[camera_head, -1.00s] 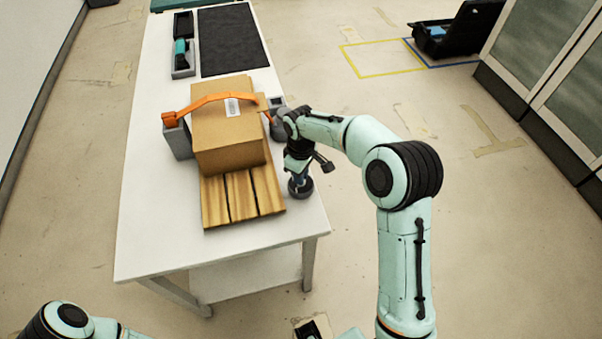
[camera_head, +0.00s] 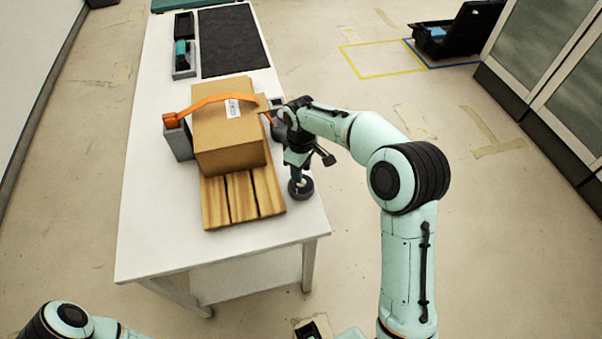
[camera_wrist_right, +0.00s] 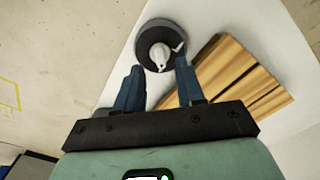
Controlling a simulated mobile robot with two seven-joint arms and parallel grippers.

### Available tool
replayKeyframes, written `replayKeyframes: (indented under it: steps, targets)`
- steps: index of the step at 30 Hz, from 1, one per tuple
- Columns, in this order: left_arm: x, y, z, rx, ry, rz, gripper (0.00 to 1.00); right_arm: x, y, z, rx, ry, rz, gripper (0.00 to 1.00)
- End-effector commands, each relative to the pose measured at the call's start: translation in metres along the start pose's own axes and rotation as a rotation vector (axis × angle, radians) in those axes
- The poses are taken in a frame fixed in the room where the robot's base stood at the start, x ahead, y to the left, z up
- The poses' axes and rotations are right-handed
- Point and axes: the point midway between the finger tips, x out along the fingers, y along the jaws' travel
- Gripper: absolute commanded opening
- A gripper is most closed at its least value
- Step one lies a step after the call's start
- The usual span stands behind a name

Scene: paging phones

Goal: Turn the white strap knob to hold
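The white strap knob (camera_wrist_right: 160,54) sits on a dark round base (camera_wrist_right: 148,35) at the table edge. The base also shows in the head view (camera_head: 301,190), beside the wooden pallet. My right gripper (camera_wrist_right: 160,65) points down at the knob with its two blue fingers apart. The fingertips lie on either side of the knob's near end in the wrist view; contact with it is not visible. In the head view the right gripper (camera_head: 298,180) stands over the base and hides most of the knob. My left gripper is out of view.
A cardboard box (camera_head: 228,150) stands on the wooden pallet (camera_head: 243,200), with an orange strap (camera_head: 215,98) across it. A grey post (camera_head: 180,142) is at its left. A black mat (camera_head: 232,42) lies at the far end. The white table (camera_head: 150,220) is bare at the front left.

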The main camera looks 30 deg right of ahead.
Motion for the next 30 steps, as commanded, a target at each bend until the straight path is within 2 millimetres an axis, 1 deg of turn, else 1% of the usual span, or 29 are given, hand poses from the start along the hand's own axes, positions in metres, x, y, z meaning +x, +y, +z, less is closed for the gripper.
replayKeyframes:
  steps: [1,6,9,12,15,18,30]
  targets:
    - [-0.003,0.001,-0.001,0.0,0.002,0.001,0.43,-0.015,0.0,-0.002,-0.001,0.006,0.003,0.38]
    - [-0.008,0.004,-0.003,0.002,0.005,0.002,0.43,-0.055,0.0,-0.001,0.0,0.007,0.002,0.38]
    - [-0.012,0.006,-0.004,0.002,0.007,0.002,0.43,-0.074,0.0,-0.002,-0.001,0.005,0.001,0.38]
    - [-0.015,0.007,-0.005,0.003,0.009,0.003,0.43,-0.089,0.0,-0.002,-0.001,0.004,0.001,0.38]
    - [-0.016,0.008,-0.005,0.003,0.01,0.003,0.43,-0.098,0.0,-0.001,-0.001,0.003,0.0,0.38]
    - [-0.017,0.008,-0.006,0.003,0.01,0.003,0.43,-0.102,0.0,-0.001,-0.001,0.002,0.0,0.38]
    - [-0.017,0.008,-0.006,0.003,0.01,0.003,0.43,-0.102,-0.001,-0.001,-0.001,0.001,-0.001,0.38]
